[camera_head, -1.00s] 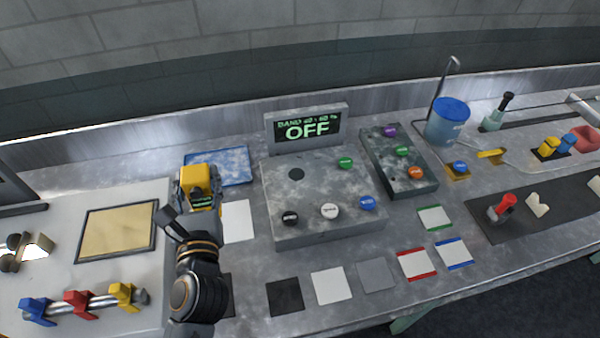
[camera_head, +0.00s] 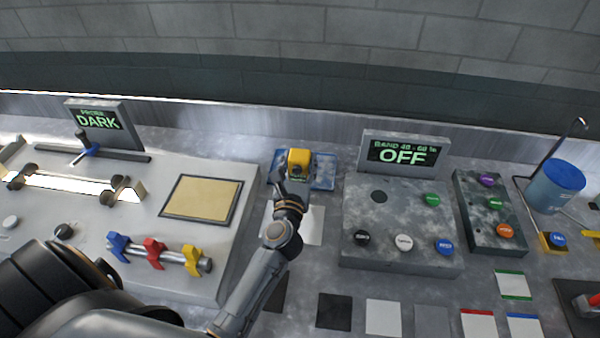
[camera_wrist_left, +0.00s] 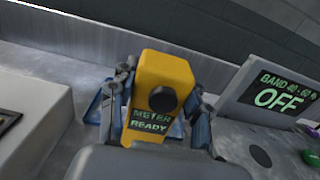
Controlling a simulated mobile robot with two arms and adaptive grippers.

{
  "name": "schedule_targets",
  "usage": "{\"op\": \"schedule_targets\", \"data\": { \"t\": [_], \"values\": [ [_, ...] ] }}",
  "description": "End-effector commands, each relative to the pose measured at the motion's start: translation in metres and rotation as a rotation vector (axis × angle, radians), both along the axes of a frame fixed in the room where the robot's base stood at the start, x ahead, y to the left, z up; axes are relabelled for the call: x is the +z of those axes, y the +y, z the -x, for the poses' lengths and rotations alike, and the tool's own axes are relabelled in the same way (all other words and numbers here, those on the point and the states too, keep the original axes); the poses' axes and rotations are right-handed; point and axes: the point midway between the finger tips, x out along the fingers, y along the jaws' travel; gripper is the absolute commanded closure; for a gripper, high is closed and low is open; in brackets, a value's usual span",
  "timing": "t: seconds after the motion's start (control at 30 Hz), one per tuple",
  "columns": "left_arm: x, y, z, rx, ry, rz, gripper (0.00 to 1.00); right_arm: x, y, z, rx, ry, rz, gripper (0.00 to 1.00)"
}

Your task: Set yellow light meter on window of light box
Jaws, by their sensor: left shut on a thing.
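The yellow light meter (camera_head: 299,162) is in my left gripper (camera_head: 293,176), above or at the blue mat. In the left wrist view the meter (camera_wrist_left: 163,85) stands between the two fingers (camera_wrist_left: 160,108), and its small screen reads METER READY. My left gripper is shut on it. The light box (camera_head: 145,250) is the pale panel to the left, with a tan, dark-framed window (camera_head: 203,198) on its top. The window is bare and lies left of the meter. My right gripper is not in view.
A blue mat (camera_head: 325,172) lies under or behind the meter. A grey box with buttons (camera_head: 400,215) and an OFF display (camera_head: 402,153) stands to the right. A rail with blue, red and yellow clips (camera_head: 155,252) sits at the light box's front. A DARK display (camera_head: 97,120) stands at the back left.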

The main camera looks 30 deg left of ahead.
Motion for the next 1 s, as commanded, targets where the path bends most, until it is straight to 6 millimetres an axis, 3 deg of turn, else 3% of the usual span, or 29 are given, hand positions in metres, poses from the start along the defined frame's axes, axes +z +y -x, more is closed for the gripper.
{"op": "schedule_targets", "data": {
  "t": [0.1, 0.27, 0.7, 0.73, 0.8, 0.83, 1.0],
  "values": [
    [-0.013, 0.003, -0.010, 0.001, -0.001, -0.001, 0.89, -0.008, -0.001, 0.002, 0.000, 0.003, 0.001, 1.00],
    [-0.038, 0.003, -0.008, 0.000, 0.000, 0.000, 0.89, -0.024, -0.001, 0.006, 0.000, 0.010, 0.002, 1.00],
    [-0.043, 0.002, -0.007, 0.000, -0.001, 0.001, 0.89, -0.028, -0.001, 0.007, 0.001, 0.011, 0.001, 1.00],
    [-0.044, 0.002, -0.007, 0.000, 0.000, 0.000, 0.50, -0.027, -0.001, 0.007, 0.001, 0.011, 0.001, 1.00],
    [-0.042, 0.003, -0.007, 0.000, 0.000, 0.000, 0.36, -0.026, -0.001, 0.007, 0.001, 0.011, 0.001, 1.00],
    [-0.042, 0.003, -0.007, 0.000, 0.000, 0.000, 0.30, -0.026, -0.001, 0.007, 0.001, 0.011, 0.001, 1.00],
    [-0.042, 0.003, -0.007, 0.000, 0.000, 0.000, 0.29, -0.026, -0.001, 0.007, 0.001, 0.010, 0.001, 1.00]
  ]
}}
